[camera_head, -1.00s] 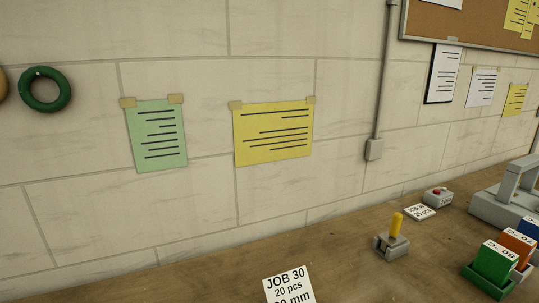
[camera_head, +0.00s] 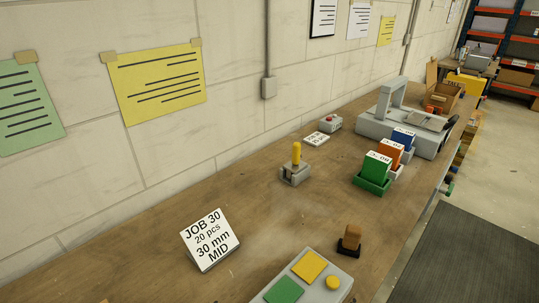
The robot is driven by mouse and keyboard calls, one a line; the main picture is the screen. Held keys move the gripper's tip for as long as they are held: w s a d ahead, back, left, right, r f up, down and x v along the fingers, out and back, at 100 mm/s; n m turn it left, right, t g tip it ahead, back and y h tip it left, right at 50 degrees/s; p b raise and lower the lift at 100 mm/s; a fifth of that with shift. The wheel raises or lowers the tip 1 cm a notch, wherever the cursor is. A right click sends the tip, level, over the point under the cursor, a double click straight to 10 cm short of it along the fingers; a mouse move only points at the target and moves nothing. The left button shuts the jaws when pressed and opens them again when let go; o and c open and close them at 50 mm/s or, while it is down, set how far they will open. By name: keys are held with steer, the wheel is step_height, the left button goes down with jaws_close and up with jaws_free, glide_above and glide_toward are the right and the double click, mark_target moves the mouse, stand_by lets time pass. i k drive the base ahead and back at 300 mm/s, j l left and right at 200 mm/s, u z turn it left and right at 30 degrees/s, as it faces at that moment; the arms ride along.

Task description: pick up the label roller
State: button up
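I cannot surely tell which thing is the label roller. A small upright yellow handle (camera_head: 297,153) stands in a grey holder (camera_head: 295,176) on the wooden bench, near the middle of the view. A brown wooden block-like tool with a dark base (camera_head: 350,238) stands closer, at the lower right of the bench. My gripper is not in view, so its state does not show.
The bench (camera_head: 250,205) also holds a job card (camera_head: 211,240), a grey panel with coloured pads (camera_head: 308,280), green (camera_head: 373,172) and other coloured boxes, and a grey machine (camera_head: 385,122). The wall borders the left; a dark floor mat (camera_head: 440,260) lies right.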

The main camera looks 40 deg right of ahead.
mark_target(295, 165)
steer(key=l+u, duration=0.2)
steer(key=l, duration=0.3)
steer(key=k+l+u, duration=0.2)
steer(key=l, duration=0.25)
steer(key=l+u, duration=0.2)
steer(key=l, duration=0.3)
